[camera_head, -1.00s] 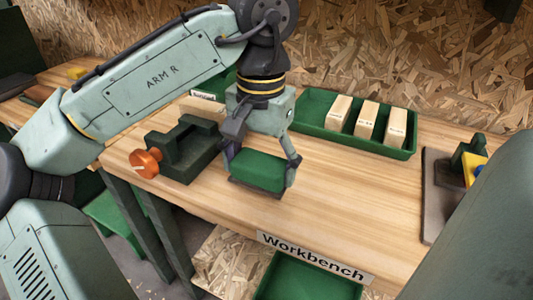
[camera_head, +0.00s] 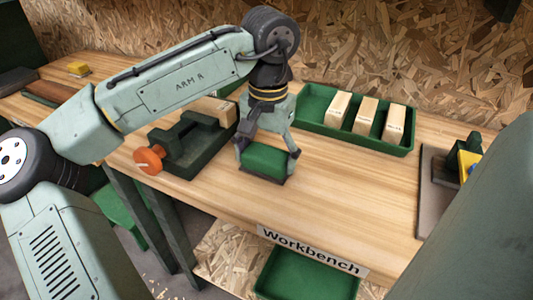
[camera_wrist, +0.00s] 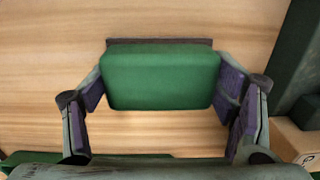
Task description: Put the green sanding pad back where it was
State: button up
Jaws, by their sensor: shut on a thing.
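The green sanding pad (camera_head: 264,160) is a block with a green top and a darker base. It is between the fingers of my gripper (camera_head: 267,156), over the middle of the workbench (camera_head: 330,185). In the wrist view the green sanding pad (camera_wrist: 160,80) sits level between the purple finger pads of my gripper (camera_wrist: 162,95), which is shut on it. Bare wood shows around the pad. I cannot tell how far the pad is above the wood.
A dark green vise (camera_head: 185,145) with an orange knob (camera_head: 149,159) stands left of my gripper. A green tray (camera_head: 330,125) with several wooden blocks is behind. A grey board (camera_head: 436,190) with yellow and green things lies right. The front middle of the bench is clear.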

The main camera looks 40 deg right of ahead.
aim_at(267, 153)
jog(key=o, duration=1.1)
jog(key=shift+f, duration=0.1)
notch_tip(267, 153, up, 12)
jog(key=shift+s+r, duration=0.1)
jog(key=shift+r, duration=0.05)
